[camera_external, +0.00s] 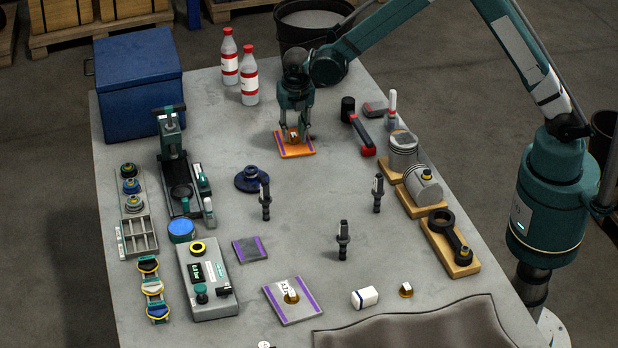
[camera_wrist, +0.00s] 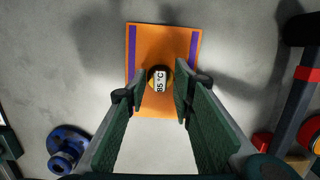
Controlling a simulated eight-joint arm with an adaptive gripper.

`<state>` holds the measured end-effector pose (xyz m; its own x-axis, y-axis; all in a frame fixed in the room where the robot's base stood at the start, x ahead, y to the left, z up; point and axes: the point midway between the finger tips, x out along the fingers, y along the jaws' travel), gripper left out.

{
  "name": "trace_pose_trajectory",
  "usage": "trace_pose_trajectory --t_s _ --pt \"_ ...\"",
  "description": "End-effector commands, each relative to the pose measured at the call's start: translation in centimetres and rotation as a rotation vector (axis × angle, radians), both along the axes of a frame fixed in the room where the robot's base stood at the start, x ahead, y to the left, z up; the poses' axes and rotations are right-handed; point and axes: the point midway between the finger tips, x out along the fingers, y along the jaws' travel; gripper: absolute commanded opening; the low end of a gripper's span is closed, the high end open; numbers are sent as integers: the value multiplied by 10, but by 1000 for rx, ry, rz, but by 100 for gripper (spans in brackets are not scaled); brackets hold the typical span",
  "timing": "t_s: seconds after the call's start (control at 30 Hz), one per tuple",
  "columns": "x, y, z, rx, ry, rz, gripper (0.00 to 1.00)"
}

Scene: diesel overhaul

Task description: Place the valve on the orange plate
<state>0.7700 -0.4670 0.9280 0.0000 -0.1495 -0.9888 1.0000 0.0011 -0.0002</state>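The orange plate (camera_external: 300,152) with purple side stripes lies flat towards the back of the table; it also fills the upper middle of the wrist view (camera_wrist: 160,40). The valve, a small round brass piece with a white "85 °C" label (camera_wrist: 160,79), appears on the plate, near its middle. It also shows between my fingers in the outside view (camera_external: 293,136). My gripper (camera_wrist: 162,84) points down over the plate. Its fingers are open on either side of the valve, with a visible gap on each side in the wrist view.
A red-and-black tool (camera_external: 362,135) lies right of the plate. A dark blue flanged part (camera_external: 252,179) sits at front left. Two bottles (camera_external: 249,82) stand behind left. A grey plate (camera_external: 306,312) with another labelled brass piece lies at the front. Several dark injectors (camera_external: 343,240) stand mid-table.

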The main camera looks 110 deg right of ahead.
Motion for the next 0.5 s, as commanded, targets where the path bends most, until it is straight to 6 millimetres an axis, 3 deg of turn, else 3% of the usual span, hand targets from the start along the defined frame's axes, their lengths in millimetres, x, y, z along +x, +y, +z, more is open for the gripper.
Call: trace_pose_trajectory --t_s 0.27,0.5 --pt "0 4 24 0 0 0 25" --pt "0 9 60 0 0 0 25"
